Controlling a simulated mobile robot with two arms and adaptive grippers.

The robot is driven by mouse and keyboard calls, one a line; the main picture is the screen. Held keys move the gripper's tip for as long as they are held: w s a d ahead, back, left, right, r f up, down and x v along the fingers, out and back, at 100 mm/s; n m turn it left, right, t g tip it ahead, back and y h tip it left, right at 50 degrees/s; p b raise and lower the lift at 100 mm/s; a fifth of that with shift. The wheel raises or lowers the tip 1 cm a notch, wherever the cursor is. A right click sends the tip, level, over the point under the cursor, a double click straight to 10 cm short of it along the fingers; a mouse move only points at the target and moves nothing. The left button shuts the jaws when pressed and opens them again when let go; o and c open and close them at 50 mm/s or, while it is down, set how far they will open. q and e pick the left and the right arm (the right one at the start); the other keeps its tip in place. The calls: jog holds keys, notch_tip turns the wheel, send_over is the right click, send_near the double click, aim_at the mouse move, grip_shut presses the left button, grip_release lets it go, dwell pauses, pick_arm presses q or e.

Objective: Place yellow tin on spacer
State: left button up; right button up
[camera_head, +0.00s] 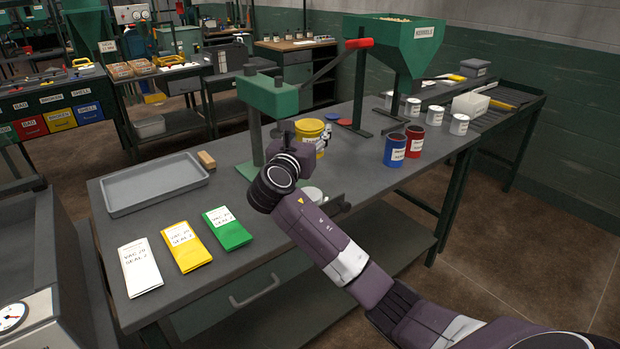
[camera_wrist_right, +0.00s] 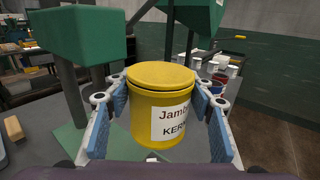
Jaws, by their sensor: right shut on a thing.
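The yellow tin (camera_head: 309,130) is partly hidden behind my right arm in the head view. In the right wrist view the yellow tin (camera_wrist_right: 155,105) stands upright with its lid on and a white label. My right gripper (camera_head: 322,138) is shut on it; its blue-padded fingers (camera_wrist_right: 160,108) are on both sides of the tin. The tin is by the green press (camera_head: 268,95), above or at its green base plate (camera_wrist_right: 75,145); I cannot tell if it touches. A small wooden block (camera_head: 207,159), possibly the spacer, lies left of the press. My left gripper is out of view.
A grey tray (camera_head: 153,184) and white (camera_head: 139,268), yellow (camera_head: 186,246) and green (camera_head: 228,228) packets lie on the left of the bench. Blue (camera_head: 395,150) and red (camera_head: 414,141) tins stand right of the press. A green hopper (camera_head: 394,42) rises behind.

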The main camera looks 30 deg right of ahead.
notch_tip(320, 180, down, 13)
jog(key=shift+r+b, duration=0.2)
jog(key=shift+b, duration=0.1)
jog(key=o, duration=1.2)
jog(key=shift+f, duration=0.1)
jog(key=shift+o, duration=0.2)
jog(key=v, duration=1.2)
jog(key=shift+s, duration=0.1)
